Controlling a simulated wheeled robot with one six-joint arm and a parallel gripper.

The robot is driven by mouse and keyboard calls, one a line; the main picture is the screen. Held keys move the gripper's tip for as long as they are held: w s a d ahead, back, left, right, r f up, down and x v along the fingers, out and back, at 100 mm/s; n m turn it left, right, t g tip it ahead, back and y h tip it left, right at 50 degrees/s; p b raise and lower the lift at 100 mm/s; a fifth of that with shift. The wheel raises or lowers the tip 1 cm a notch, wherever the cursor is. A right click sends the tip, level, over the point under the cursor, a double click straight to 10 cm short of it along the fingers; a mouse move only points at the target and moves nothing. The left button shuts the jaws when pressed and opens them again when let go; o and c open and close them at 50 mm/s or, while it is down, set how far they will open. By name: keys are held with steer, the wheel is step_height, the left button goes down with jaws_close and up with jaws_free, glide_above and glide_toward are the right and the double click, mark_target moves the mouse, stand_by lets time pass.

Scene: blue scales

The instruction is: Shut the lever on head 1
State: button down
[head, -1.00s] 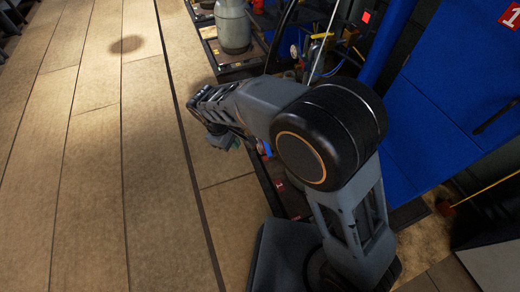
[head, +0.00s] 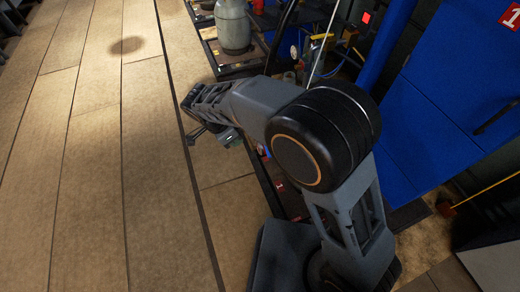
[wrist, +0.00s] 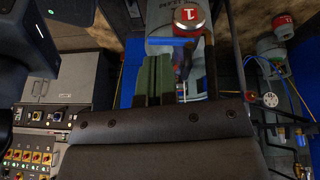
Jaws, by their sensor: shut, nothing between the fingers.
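Head 1 is most likely the red and silver rounded cap marked 1 (wrist: 190,17), at the top middle of the wrist view above a grey body. I cannot make out its lever; my gripper and its mount cover part of that area. My gripper (wrist: 153,62) shows greenish fingers held together, shut and empty, just below and left of the cap in the picture. I cannot tell whether they touch anything. In the head view my gripper (head: 229,137) is small and partly hidden at the end of my arm, over the floor beside the dark platforms.
A control panel with several knobs (wrist: 30,157) is at the left of the wrist view. Pipes and a gauge (wrist: 270,99) are at the right. In the head view a grey cylinder (head: 232,25) stands on a platform, and blue panels (head: 430,110) rise at right. Floor at left is clear.

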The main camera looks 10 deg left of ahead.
steer(key=shift+w+d+f+m+b, duration=0.55)
steer(key=shift+d+f, duration=0.6)
steer(key=shift+f, duration=0.4)
steer(key=shift+w+d+f+m+b, duration=0.3)
steer(key=shift+w+d+f+b, duration=0.4)
steer(key=shift+d+f, duration=0.65)
steer(key=shift+w+d+f+m+b, duration=0.45)
steer(key=shift+d+f+b, duration=0.4)
steer(key=shift+f, duration=0.85)
steer(key=shift+d, duration=0.15)
